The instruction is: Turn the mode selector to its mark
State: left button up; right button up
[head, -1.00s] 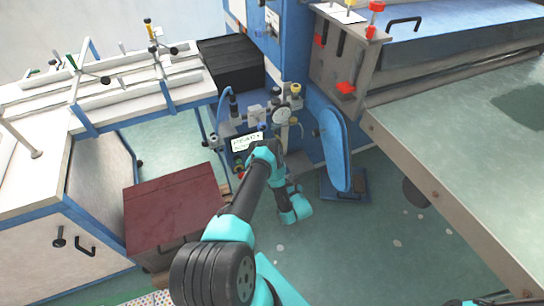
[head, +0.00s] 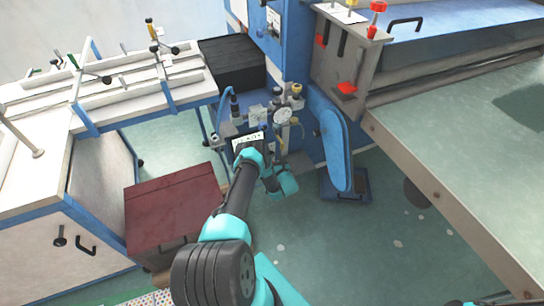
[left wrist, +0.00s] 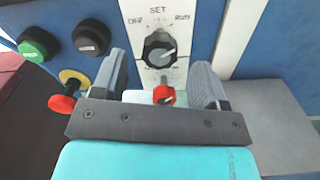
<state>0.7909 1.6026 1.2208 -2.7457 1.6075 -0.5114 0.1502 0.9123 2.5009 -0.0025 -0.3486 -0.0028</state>
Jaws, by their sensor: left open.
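The mode selector (left wrist: 159,49) is a round dark knob on a pale plate marked OFF, SET and RUN in the left wrist view. Its light pointer line seems to lean toward the right, the RUN side. My left gripper (left wrist: 158,68) is open, with one grey finger on each side of the knob's lower area. The fingers look apart from the knob, and nothing is between them in their grip. In the head view my left arm (head: 240,190) reaches to the machine's control panel and hides the knob. My right gripper is not in view.
A red key-like switch (left wrist: 163,95) sits just below the knob. Green (left wrist: 36,44) and black (left wrist: 91,37) buttons and a red-handled part (left wrist: 63,102) are to the left.

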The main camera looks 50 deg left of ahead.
aim_at(272, 155)
pick_arm(q)
jog(key=shift+x, duration=1.75)
jog(key=shift+c, duration=0.5)
jog(key=c, duration=0.8)
